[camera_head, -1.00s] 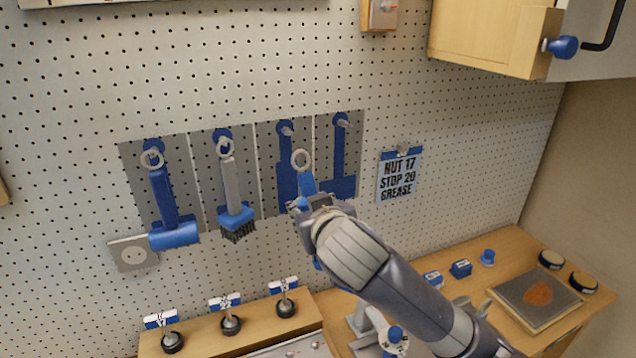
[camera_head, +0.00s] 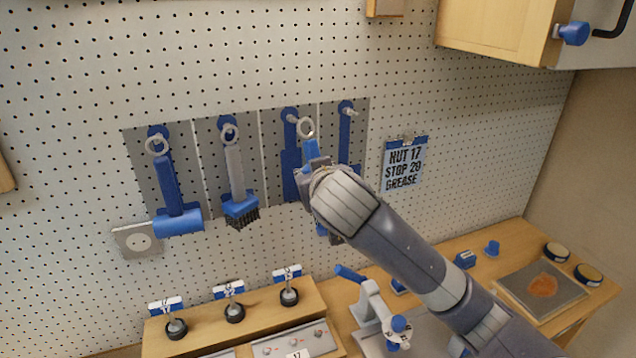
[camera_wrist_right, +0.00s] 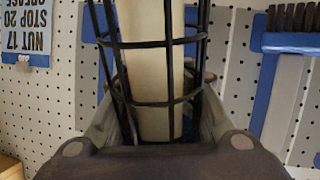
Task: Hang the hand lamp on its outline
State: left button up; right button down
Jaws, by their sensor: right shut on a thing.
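The hand lamp's pale ring (camera_head: 306,127) and blue handle (camera_head: 311,150) rise above my right gripper (camera_head: 316,167), which is shut on the lamp and mostly hidden by its own wrist. In the right wrist view the lamp's black wire cage around a pale tube (camera_wrist_right: 152,65) fills the middle, between my gripper's parts. On the board, a blue outline with a narrow neck and wide body (camera_head: 290,165) has a peg (camera_head: 293,118) at its top. The ring is just right of and slightly below this peg; I cannot tell whether they touch. The left gripper is not in view.
A blue hammer (camera_head: 178,222) and a brush (camera_head: 240,208) hang on pegs to the left. A fourth outline (camera_head: 345,135) with an empty peg is at the right, then a note (camera_head: 404,165). Below are a wooden stand (camera_head: 320,290) and a cluttered bench.

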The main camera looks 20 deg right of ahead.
jog(key=w, duration=0.4)
jog(key=shift+w+a+f+b, duration=0.1)
jog(key=shift+w+f+b, duration=0.2)
jog(key=shift+f, duration=0.1)
jog(key=shift+f, duration=0.1)
dwell(0.5)
jog(key=c, duration=1)
grip_release()
jog(key=shift+c, duration=0.2)
